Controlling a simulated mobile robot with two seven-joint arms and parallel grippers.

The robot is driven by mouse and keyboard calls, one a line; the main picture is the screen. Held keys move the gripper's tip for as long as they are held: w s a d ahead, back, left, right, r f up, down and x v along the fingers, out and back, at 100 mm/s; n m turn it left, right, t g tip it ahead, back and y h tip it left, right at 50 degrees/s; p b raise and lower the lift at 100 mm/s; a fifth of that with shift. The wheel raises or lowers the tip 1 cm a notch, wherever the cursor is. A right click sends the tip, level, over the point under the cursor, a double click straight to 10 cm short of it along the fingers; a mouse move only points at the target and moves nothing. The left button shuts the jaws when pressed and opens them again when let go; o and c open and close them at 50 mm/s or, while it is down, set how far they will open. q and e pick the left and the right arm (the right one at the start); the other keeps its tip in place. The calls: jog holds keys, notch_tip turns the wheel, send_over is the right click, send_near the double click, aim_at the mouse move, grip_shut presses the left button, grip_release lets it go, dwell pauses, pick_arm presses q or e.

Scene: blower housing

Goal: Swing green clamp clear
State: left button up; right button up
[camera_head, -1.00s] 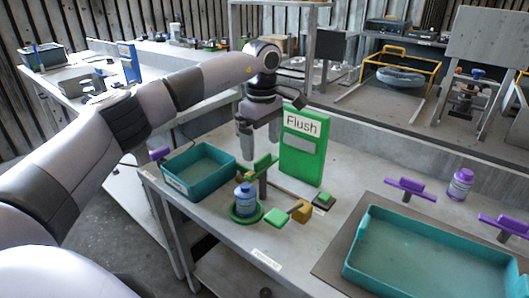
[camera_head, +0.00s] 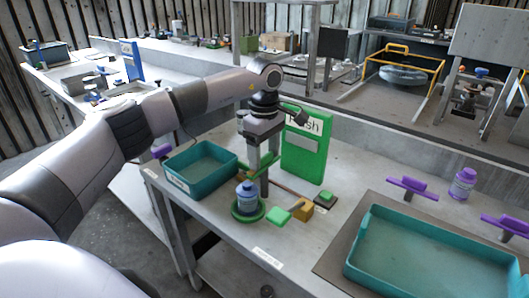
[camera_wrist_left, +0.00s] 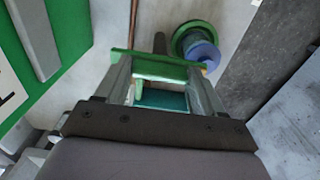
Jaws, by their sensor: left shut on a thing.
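The green clamp (camera_head: 262,166) is a green bar on top of an upright post, behind a blue bottle (camera_head: 247,198) standing in a round green holder (camera_head: 250,214). My left gripper (camera_head: 261,158) reaches down onto the bar and is shut on it. In the left wrist view, the green clamp (camera_wrist_left: 160,68) lies between the two fingers of my left gripper (camera_wrist_left: 163,80). The blue bottle (camera_wrist_left: 202,54) and its holder show just beyond, apart from the fingers. My right gripper is not in view.
A green panel (camera_head: 304,155) labelled Flush stands right behind the clamp. A teal bin (camera_head: 176,182) is to the left. A green pad (camera_head: 278,216) and a yellow block (camera_head: 301,210) lie in front right. A larger teal tray (camera_head: 365,240) and purple clamps (camera_head: 412,188) are further right.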

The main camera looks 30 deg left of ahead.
pick_arm(q)
jog(key=shift+n, duration=0.3)
jog(key=n+p, duration=0.2)
jog(key=shift+r+n, duration=0.15)
jog(key=shift+n, duration=0.25)
jog(key=n+p, duration=0.2)
jog(key=n, duration=0.2)
jog(key=n+p, duration=0.2)
jog(key=n, duration=0.3)
jog(key=shift+n, duration=0.4)
jog(key=n+p, duration=0.1)
jog(key=n, duration=0.3)
jog(key=shift+n, duration=0.3)
jog(key=o, duration=1)
jog(key=shift+o, duration=0.2)
